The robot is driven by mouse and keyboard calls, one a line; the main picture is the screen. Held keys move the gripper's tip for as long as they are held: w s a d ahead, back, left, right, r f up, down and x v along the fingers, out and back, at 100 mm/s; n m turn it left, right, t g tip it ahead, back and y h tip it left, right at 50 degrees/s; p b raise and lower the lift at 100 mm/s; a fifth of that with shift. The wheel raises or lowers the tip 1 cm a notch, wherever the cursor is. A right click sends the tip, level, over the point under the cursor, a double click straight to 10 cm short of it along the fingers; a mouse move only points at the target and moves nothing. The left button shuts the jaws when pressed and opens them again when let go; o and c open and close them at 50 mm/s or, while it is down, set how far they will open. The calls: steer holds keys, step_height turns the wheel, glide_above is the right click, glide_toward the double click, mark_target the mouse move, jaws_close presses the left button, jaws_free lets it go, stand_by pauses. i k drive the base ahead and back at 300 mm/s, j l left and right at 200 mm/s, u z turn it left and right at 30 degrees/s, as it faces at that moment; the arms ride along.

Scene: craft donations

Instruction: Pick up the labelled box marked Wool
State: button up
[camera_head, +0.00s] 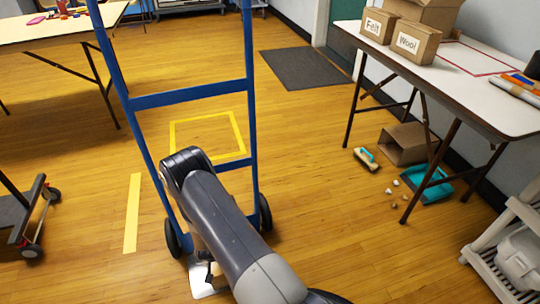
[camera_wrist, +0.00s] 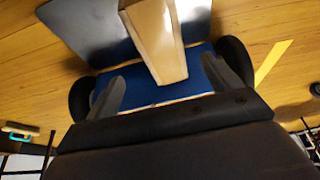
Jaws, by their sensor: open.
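The labelled box marked Wool (camera_head: 414,41) is a small brown cardboard box with a white label on its front. It stands upright on the white folding table (camera_head: 464,93) at the upper right of the head view. My gripper (camera_head: 212,274) hangs low beside the blue hand truck (camera_head: 190,94), far to the left of the box and below table height. In the wrist view my gripper (camera_wrist: 172,78) has its two grey fingers spread apart. A tan block-like piece shows beyond the fingers; I cannot tell what it is. The Wool box is not in the wrist view.
A similar box marked Felt (camera_head: 377,25) stands just left of Wool, with a larger open carton (camera_head: 428,12) behind. Under the table lie an open box (camera_head: 404,143), a brush (camera_head: 366,158) and a teal dustpan (camera_head: 433,187).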

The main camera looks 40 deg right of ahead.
mark_target(416, 42)
steer(key=k+l+z, duration=0.1)
steer(key=k+z, duration=0.4)
steer(key=i+z, duration=0.15)
steer(key=z, duration=0.25)
steer(key=i+j+z, duration=0.1)
steer(key=z, duration=0.25)
steer(key=i+j+z, duration=0.1)
steer(key=z, duration=0.3)
steer(key=j+z, duration=0.2)
steer(key=z, duration=0.2)
steer(key=i+j, duration=0.05)
